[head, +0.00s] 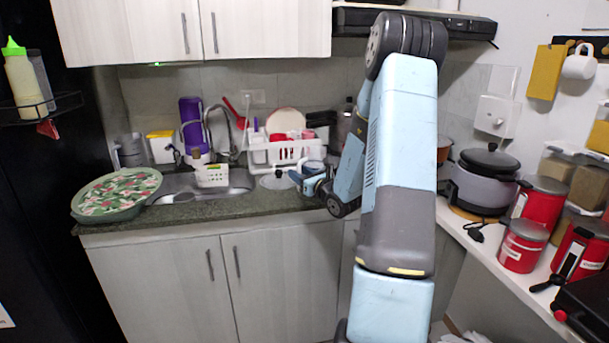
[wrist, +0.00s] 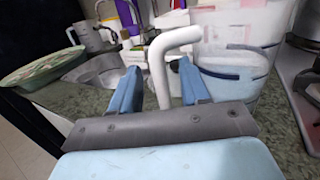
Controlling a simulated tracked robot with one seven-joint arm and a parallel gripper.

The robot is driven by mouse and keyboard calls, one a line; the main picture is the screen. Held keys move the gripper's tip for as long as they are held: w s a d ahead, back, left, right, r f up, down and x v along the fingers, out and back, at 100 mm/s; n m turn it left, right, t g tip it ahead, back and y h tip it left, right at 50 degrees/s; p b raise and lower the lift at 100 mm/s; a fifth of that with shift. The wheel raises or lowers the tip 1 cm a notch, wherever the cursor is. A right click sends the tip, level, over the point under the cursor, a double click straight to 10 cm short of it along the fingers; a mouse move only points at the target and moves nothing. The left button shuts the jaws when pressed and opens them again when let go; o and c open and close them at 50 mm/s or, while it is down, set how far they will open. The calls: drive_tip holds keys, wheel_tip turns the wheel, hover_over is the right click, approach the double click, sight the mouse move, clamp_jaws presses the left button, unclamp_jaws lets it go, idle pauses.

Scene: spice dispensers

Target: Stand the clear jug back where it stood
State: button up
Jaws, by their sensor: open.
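The clear jug (wrist: 240,88) stands upright on the counter in the wrist view, right of centre, with a see-through body and a dark blue band. A thick white bent handle (wrist: 158,62) reaches from its side to the left and down. My gripper (wrist: 159,72) is open, with one blue finger on each side of the handle. I cannot tell whether either finger touches it. In the head view my gripper (head: 304,180) is low over the counter, beside the jug (head: 313,167), which is small and partly hidden there.
A dish rack (head: 285,152) with dishes is behind the jug. The sink (head: 200,186) and a green patterned tray (head: 117,194) lie to the left. A rice cooker (head: 484,180) and red canisters (head: 522,245) stand on the right counter. Some counter front is bare.

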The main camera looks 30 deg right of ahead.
drive_tip(key=s+d, duration=0.2)
drive_tip(key=s, duration=0.9)
drive_tip(key=s+a+r+n+g+y, duration=0.35)
drive_tip(key=a+n, duration=0.25)
drive_tip(key=a, duration=0.3)
drive_tip(key=s+a+r+n+g+y, duration=0.2)
drive_tip(key=s+a+n+g, duration=0.25)
drive_tip(key=a+n, duration=0.35)
drive_tip(key=s+a+r+n+g+y, duration=0.3)
drive_tip(key=a+n+g, duration=0.2)
drive_tip(key=a, duration=0.5)
drive_tip(key=s+a+r+n+g+h, duration=0.25)
drive_tip(key=s+n+h, duration=0.25)
drive_tip(key=s+n, duration=0.45)
drive_tip(key=s+d+r+n+t+h, duration=0.2)
drive_tip(key=s+d+r+n+h, duration=0.3)
drive_tip(key=s+d+h, duration=0.1)
drive_tip(key=shift+s+d, duration=0.45)
drive_tip(key=shift+d, duration=0.1)
